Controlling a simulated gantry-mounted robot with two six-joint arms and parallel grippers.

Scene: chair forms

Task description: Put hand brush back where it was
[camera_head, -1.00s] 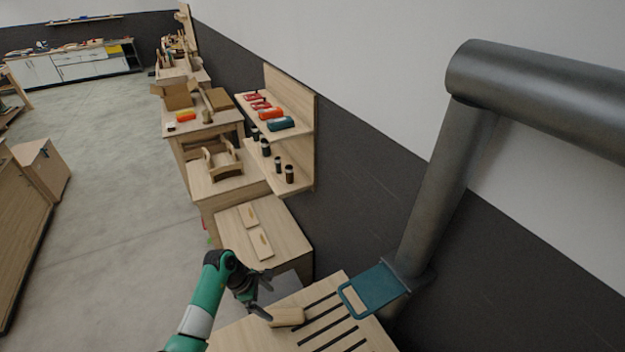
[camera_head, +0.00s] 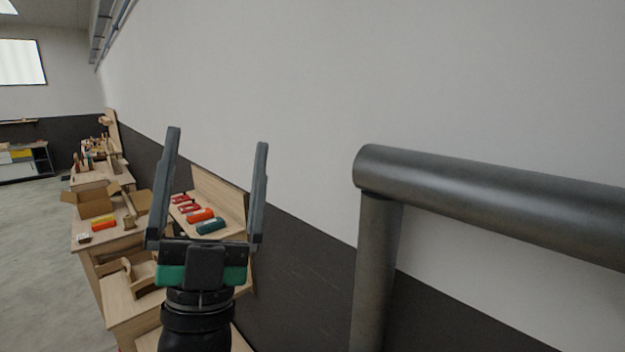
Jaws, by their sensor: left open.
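My left gripper (camera_head: 217,140) is raised close in front of the camera, with its two long grey fingers pointing up. The fingers are spread wide apart and nothing is between them. I cannot make out a hand brush in this view. The slatted bench top is outside this view. My right gripper is not in view.
A thick dark pipe (camera_head: 480,199) bends down at the right. Workbenches with an open cardboard box (camera_head: 93,206) line the wall at left. Grey floor (camera_head: 40,240) is clear.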

